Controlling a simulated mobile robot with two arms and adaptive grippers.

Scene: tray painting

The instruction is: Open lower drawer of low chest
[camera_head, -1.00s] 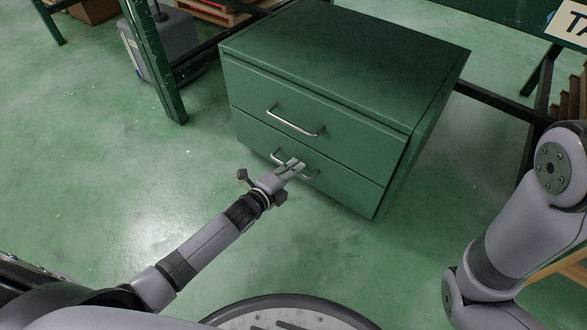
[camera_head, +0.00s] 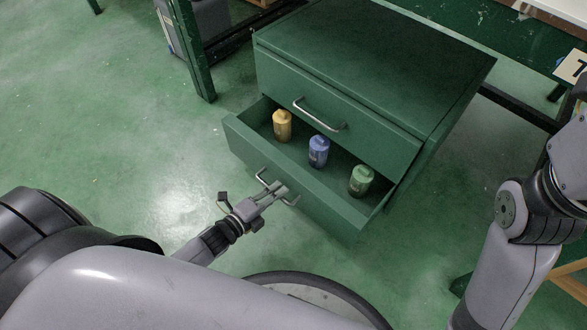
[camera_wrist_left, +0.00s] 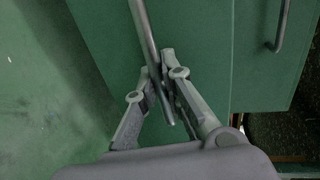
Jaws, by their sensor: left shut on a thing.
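The green low chest (camera_head: 400,62) stands ahead of me with its upper drawer (camera_head: 345,108) shut. Its lower drawer (camera_head: 240,142) is pulled well out. A yellow bottle (camera_head: 282,127), a blue bottle (camera_head: 318,152) and a green bottle (camera_head: 361,181) stand upright in a row inside it. My left gripper (camera_head: 279,188) is at the lower drawer's metal handle (camera_head: 262,177), shut on its bar. In the left wrist view the handle (camera_wrist_left: 146,35) runs between the two fingers (camera_wrist_left: 162,85). My right gripper is not in view.
A green table leg (camera_head: 192,55) and a grey case (camera_head: 205,20) stand left of the chest. A green workbench (camera_head: 480,35) is behind it at the right. The green floor (camera_head: 120,120) at the left is clear. My right arm is at the right edge.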

